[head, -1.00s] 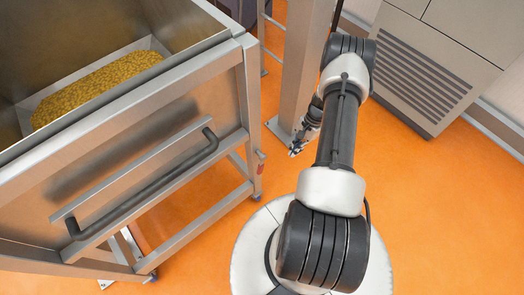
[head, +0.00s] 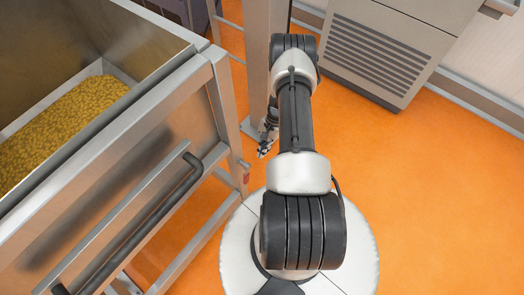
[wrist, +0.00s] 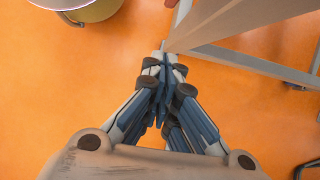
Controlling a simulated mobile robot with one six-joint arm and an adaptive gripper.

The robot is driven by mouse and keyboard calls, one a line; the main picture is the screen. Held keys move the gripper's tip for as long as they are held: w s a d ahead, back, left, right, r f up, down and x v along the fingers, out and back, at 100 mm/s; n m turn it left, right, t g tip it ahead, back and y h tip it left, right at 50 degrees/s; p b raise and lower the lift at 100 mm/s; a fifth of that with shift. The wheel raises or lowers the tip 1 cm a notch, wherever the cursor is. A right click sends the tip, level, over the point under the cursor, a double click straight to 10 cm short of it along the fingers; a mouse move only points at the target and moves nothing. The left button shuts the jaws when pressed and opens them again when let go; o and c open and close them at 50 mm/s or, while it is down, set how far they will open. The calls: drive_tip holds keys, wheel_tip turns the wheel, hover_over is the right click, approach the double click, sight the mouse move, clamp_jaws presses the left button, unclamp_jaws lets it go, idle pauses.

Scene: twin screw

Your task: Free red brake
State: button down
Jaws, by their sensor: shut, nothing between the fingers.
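A small red part (head: 246,178), which looks like the red brake, shows in the head view low on the right corner post of the metal bin cart (head: 218,95). My gripper (head: 264,149) hangs above and slightly right of it in the picture, apart from it, partly hidden behind my arm. In the wrist view my gripper's fingers (wrist: 165,62) are closed together with nothing between them, over orange floor.
The bin holds yellow granules (head: 62,130) and has a dark handle (head: 140,225). A steel column (head: 262,60) and a grey vented cabinet (head: 385,50) stand behind. Orange floor (head: 430,190) is clear on the right.

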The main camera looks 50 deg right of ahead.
drive_tip(key=a+f+b, duration=0.1)
drive_tip(key=a+f, duration=0.4)
drive_tip(key=a, duration=0.1)
drive_tip(key=shift+s+a+f+b, duration=0.2)
drive_tip(key=shift+a+f+b, duration=0.05)
drive_tip(key=shift+a+b, duration=0.1)
drive_tip(key=shift+s+a, duration=0.1)
drive_tip(key=shift+a, duration=0.05)
